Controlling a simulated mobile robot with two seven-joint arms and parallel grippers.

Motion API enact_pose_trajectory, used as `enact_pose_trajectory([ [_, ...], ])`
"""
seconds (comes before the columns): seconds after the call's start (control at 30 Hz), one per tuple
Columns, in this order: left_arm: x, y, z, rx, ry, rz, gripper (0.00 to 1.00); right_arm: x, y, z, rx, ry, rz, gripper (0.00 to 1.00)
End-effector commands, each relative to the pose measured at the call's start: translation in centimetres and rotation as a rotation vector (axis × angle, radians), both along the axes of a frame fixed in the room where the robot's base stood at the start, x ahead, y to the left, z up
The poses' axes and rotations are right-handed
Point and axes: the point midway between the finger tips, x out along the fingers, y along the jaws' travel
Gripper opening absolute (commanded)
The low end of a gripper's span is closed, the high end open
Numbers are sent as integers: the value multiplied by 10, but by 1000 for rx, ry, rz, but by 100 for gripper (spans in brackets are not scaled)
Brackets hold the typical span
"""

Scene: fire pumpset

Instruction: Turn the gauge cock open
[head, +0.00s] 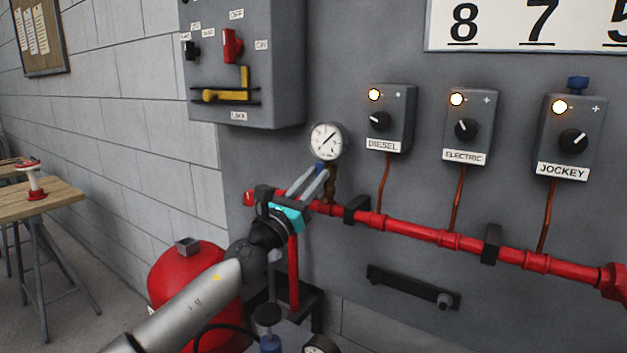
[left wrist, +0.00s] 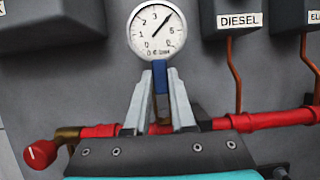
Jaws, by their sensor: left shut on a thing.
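The gauge cock's blue handle (left wrist: 160,78) hangs straight down below the round white pressure gauge (head: 326,140). The gauge also shows in the left wrist view (left wrist: 157,32), its needle pointing to the upper right. My left gripper (head: 319,170) is shut on the blue handle, one finger on each side, as the left wrist view (left wrist: 160,76) shows. The handle's tip shows between the fingertips in the head view (head: 319,167). The brass cock body (head: 331,188) is partly hidden behind my fingers. My right gripper is not in view.
A red pipe (head: 400,229) runs along the wall, with a red knob (left wrist: 40,154) at its left end. DIESEL (head: 390,118), ELECTRIC (head: 468,128) and JOCKEY (head: 571,138) boxes hang above it. A grey switch box (head: 243,60) is upper left. A red tank (head: 190,275) stands below.

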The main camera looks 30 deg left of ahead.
Motion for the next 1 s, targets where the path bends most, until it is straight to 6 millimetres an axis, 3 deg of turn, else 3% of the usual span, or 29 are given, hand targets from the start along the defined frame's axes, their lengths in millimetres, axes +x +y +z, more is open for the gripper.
enact_pose_trajectory([
  [0.1, 0, -1, 0, 7, 0, 0, 0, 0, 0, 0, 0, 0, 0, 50],
  [0.13, 0, -1, 0, 7, 0, 0, 25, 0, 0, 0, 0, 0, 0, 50],
  [0.4, 0, 0, 0, 2, 0, 0, 54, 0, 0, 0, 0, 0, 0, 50],
  [0.77, -4, 0, -2, 1, 0, 0, 54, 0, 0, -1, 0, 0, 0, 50],
  [1.0, -28, 2, -14, 3, 4, -1, 54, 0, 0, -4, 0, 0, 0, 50],
])
